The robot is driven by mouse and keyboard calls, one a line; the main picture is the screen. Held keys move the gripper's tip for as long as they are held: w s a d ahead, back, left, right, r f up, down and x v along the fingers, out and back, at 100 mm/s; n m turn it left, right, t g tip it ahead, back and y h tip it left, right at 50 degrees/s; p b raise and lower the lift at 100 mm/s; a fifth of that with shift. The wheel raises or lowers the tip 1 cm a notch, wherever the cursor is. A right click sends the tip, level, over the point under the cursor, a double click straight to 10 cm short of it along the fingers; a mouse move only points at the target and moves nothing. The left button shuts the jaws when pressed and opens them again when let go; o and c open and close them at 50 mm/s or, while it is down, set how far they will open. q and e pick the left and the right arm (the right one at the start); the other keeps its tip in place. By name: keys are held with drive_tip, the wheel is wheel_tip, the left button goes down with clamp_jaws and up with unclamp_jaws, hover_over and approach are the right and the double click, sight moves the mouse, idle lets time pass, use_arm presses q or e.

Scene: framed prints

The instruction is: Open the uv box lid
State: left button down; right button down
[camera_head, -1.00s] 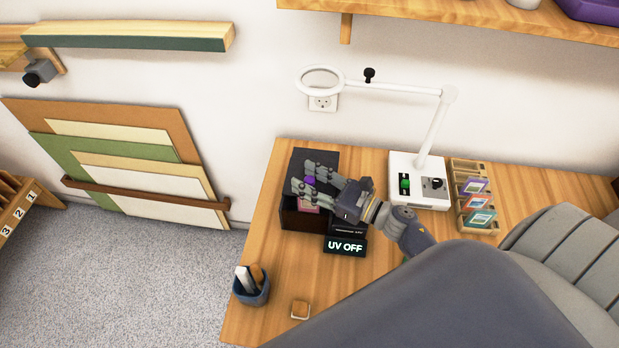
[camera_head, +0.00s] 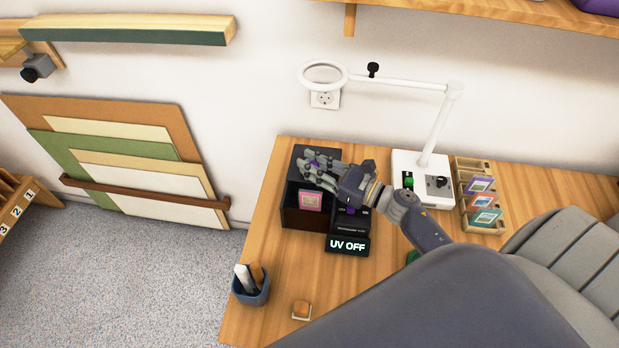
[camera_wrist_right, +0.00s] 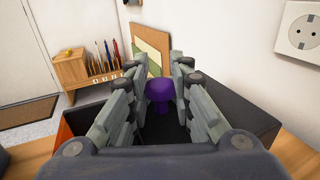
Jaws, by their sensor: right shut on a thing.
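The dark UV box (camera_head: 291,192) sits at the left of the wooden desk, with a pink-framed print (camera_head: 310,200) showing at its front. A lit "UV OFF" display (camera_head: 347,245) stands at its front right. My right gripper (camera_head: 313,171) reaches over the box from the right. In the right wrist view its fingers (camera_wrist_right: 160,92) are around a purple knob (camera_wrist_right: 160,90) and shut on it. Dark panels (camera_wrist_right: 240,108) show on either side of the fingers. The gripper hides part of the box top, so I cannot tell how far the lid is raised. My left gripper is not in view.
A white lamp base (camera_head: 420,165) with a ring arm stands right of the box, beside a wooden rack (camera_head: 466,190) of small prints. A shelf (camera_head: 480,12) hangs above.

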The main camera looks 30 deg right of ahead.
drive_tip(key=shift+w+d+f, duration=0.1)
drive_tip(key=shift+w+d, duration=0.25)
drive_tip(key=shift+d, duration=0.1)
drive_tip(key=c, duration=1.4)
unclamp_jaws()
drive_tip(key=shift+s+d, duration=0.1)
drive_tip(key=shift+s, duration=0.05)
drive_tip(key=shift+s+d, duration=0.1)
drive_tip(key=v, duration=1.2)
